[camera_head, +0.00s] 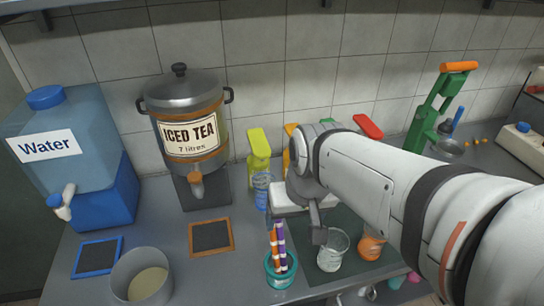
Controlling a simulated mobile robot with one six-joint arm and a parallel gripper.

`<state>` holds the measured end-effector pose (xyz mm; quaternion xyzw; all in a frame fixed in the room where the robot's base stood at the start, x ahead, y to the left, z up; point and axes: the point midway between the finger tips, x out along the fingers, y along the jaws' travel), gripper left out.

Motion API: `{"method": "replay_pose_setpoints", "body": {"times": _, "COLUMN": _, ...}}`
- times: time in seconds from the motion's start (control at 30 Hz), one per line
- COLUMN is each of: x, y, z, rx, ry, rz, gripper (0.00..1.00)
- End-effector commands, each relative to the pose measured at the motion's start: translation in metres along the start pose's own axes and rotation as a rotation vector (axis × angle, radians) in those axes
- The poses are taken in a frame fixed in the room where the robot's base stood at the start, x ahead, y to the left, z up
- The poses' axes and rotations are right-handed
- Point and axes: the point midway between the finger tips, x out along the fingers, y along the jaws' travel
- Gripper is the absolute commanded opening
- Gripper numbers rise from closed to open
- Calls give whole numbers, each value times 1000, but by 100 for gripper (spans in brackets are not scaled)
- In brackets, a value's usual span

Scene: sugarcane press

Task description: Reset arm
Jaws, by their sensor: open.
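My white arm reaches in from the right. My gripper (318,228) hangs at its far end, pointing down over the dark mat (346,266) on the counter. Only a thin grey part of it shows; the rest is hidden by the wrist. It is open and I see nothing held in it. A clear glass (333,252) stands just below and right of it, and a teal cup (280,272) with striped straws stands below and left. I cannot tell how far above them the gripper is.
A blue water dispenser (110,190) and an iced tea dispenser (190,105) stand at left. A metal pot (128,270) is in front. Bottles with green (259,145) and red lids stand behind my arm. A green press (428,115) is at right.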

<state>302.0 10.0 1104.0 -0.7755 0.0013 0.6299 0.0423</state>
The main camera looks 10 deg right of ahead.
Motion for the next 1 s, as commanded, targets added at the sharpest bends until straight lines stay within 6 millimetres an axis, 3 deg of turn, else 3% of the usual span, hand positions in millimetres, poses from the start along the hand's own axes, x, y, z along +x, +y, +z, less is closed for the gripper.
{"method": "replay_pose_setpoints", "body": {"times": 0.17, "x": -10, "y": 12, "z": 0, "rx": -64, "ry": 64, "rz": 51, "gripper": 75}}
{"method": "replay_pose_setpoints", "body": {"times": 1.0, "x": -10, "y": 12, "z": 0, "rx": -66, "ry": 64, "rz": 52, "gripper": 75}}
